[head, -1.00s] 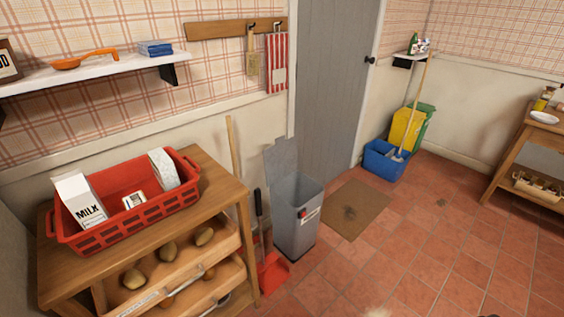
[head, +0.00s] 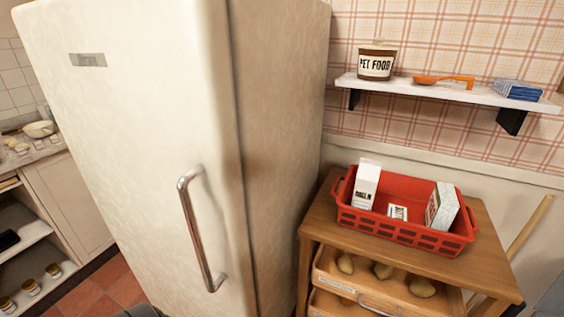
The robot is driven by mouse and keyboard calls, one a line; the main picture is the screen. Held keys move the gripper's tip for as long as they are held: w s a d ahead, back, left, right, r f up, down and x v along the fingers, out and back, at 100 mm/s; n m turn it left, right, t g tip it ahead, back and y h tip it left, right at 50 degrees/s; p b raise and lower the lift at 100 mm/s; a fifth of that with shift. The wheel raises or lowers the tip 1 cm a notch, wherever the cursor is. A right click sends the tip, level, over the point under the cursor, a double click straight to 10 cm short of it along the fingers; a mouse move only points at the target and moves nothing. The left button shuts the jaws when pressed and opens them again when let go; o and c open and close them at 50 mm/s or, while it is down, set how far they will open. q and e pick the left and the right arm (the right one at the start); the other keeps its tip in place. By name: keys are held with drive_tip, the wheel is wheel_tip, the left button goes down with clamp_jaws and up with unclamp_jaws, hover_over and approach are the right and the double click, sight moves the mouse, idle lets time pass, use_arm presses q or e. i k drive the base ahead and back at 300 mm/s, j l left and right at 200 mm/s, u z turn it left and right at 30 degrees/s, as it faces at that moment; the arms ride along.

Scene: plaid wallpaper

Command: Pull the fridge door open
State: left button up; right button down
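The fridge (head: 285,130) is a tall cream unit filling the left middle of the head view. Its door (head: 130,140) faces front-left and looks shut. A chrome bar handle (head: 195,232) runs nearly upright, slightly tilted, near the door's right edge. A small dark nameplate is at the door's upper left. The fridge's lower part is cut off by the picture's bottom edge. A dark shape at the bottom edge, left of the handle, may be part of me. Neither gripper can be made out in the head view.
A wooden stand (head: 316,215) right of the fridge holds a red crate (head: 400,232) with cartons. A wall shelf (head: 450,92) bears a pet food jar (head: 376,62). Left are a counter and open shelves (head: 30,235) with jars. Red tiled floor (head: 105,290) shows bottom left.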

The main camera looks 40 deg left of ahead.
sight(140, 94)
drive_tip(key=u, duration=2.45)
